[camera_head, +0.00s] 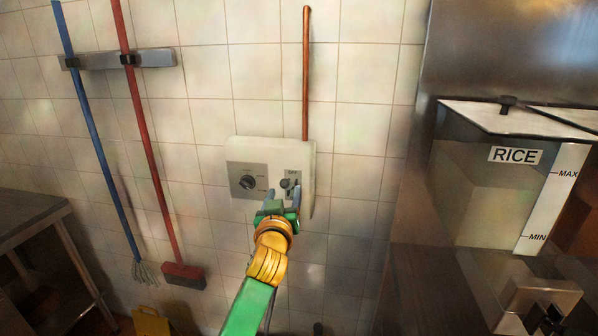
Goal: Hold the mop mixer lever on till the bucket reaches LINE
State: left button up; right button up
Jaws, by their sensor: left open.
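A pale wall box (230,152) carries a grey panel with a round black dial (248,183) on its left. A small plate with a dark lever or knob (286,183), marked OFF, is on its right. My left gripper (283,198) is open at this plate, its fingers around or just in front of the lever. I cannot tell whether they touch it. The fingers partly hide the lever and its lower markings. A yellow object (150,321) stands low at the bottom left, cut off by the frame; I cannot tell whether it is the bucket. No LINE mark is visible.
A copper pipe (306,75) runs up from the box. A blue-handled mop (97,135) and a red-handled broom (147,135) hang on a wall rack (155,58). A metal table (35,220) is at left. A RICE bin (470,195) and steel cabinet (420,240) fill the right.

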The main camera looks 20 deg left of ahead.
aim_at(284, 188)
pick_arm(q)
jog(key=shift+w+a+r+p, duration=0.35)
jog(key=shift+w+a, duration=0.1)
jog(key=shift+w, duration=0.15)
jog(key=x, duration=0.4)
jog(key=shift+w+f, duration=0.15)
jog(key=shift+f, duration=0.2)
jog(key=shift+r, duration=0.1)
jog(key=shift+s, duration=0.2)
jog(key=shift+c, duration=0.7)
grip_shut()
